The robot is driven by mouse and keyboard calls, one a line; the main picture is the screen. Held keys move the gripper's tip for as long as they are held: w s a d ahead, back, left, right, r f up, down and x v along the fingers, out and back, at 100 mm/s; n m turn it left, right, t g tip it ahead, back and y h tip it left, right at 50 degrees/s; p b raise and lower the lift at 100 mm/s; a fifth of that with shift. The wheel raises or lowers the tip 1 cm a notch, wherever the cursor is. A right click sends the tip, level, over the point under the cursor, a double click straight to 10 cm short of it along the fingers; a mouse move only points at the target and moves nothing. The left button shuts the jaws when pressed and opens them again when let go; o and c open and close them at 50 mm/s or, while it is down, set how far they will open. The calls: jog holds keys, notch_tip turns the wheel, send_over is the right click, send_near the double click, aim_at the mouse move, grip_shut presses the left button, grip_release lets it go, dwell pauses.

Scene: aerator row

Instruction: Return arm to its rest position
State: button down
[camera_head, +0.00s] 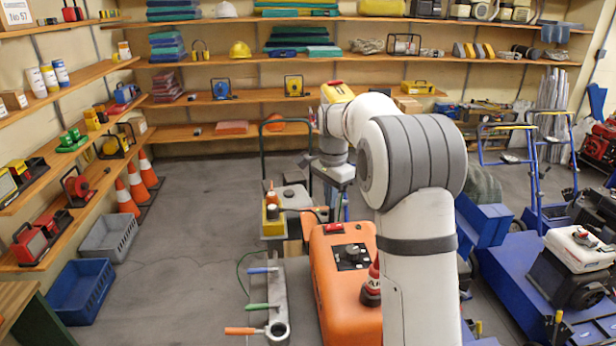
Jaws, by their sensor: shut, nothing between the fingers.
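My white and grey arm (418,240) rises from the bottom centre of the view. Its thick grey-banded elbow is near the middle, and the forearm reaches away to the left. My wrist (333,147) hangs at the far end, in front of the back shelves. My gripper (304,161) shows only as a small dark shape beside the wrist. It is shut and empty, above the floor and near the cart with the dark handle. Its fingertips are too small to make out clearly.
An orange machine (338,285) stands left of my arm, close to it. A grey bar (284,298) bears tools with coloured handles. Blue carts (525,270) fill the right side. Traffic cones (139,183) and crates (78,291) line the left shelves. Left-centre floor is clear.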

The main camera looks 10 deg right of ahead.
jog(key=s+r+n+t, duration=0.1)
jog(key=s+r+n, duration=0.2)
jog(key=s, duration=0.5)
jog(key=s+r+n+t, duration=0.1)
jog(key=s+r+n, duration=0.15)
jog(key=s, duration=0.45)
jog(key=s+f+n, duration=0.2)
jog(key=s+n, duration=0.1)
jog(key=s, duration=0.6)
jog(key=s+f+n+t, duration=0.1)
jog(key=s+f+n, duration=0.1)
jog(key=s, duration=0.8)
jog(key=shift+n, duration=0.75)
jog(key=shift+s+d, duration=0.1)
jog(key=shift+s, duration=0.1)
